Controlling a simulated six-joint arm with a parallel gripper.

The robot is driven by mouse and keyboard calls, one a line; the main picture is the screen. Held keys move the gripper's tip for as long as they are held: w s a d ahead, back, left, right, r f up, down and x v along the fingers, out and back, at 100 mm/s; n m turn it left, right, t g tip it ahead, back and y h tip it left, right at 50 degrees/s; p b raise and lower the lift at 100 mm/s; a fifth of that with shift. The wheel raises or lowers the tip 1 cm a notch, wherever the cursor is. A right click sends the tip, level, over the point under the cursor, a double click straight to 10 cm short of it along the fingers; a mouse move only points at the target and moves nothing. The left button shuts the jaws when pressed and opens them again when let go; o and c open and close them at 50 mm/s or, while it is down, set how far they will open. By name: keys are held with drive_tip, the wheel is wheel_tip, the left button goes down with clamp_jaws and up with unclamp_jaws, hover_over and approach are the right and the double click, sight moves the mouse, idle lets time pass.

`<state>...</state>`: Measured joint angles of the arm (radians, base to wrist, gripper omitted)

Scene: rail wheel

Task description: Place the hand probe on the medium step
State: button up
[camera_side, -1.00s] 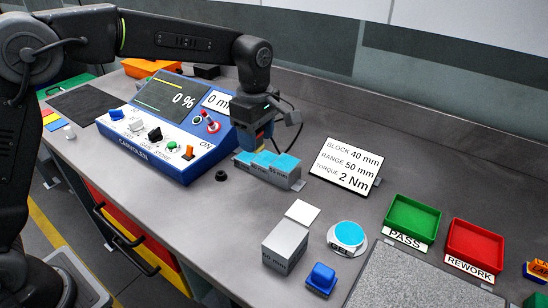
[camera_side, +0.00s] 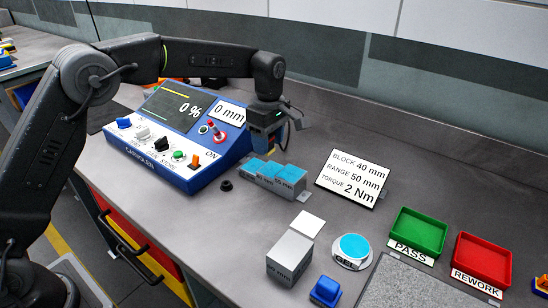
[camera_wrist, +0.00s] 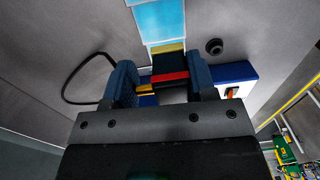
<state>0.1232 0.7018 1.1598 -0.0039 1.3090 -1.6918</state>
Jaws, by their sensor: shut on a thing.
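My gripper (camera_wrist: 160,82) is shut on the hand probe (camera_wrist: 170,66), a dark piece with red and yellow bands between the blue jaws. In the side view my gripper (camera_side: 264,130) hangs at the far side of the step block (camera_side: 277,185). The block is grey metal with several steps and light-blue top patches. In the wrist view a blue patch of the block (camera_wrist: 160,20) lies just beyond the probe. I cannot tell whether the probe touches a step. A black cable (camera_wrist: 72,80) loops to the left of the jaws.
The blue console (camera_side: 175,140) reads 0 % and stands close left of the block. A small black knob (camera_side: 226,186) lies in front of it.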

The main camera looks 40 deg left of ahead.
sight(274, 151)
drive_tip(key=shift+w+d+f, duration=0.2)
drive_tip(key=shift+d+f, duration=0.25)
drive_tip(key=shift+d, duration=0.25)
drive_tip(key=shift+f, duration=2)
drive_tip(key=shift+f, duration=0.2)
drive_tip(key=o, duration=0.9)
drive_tip(key=shift+o, duration=0.2)
drive_tip(key=shift+r, duration=0.1)
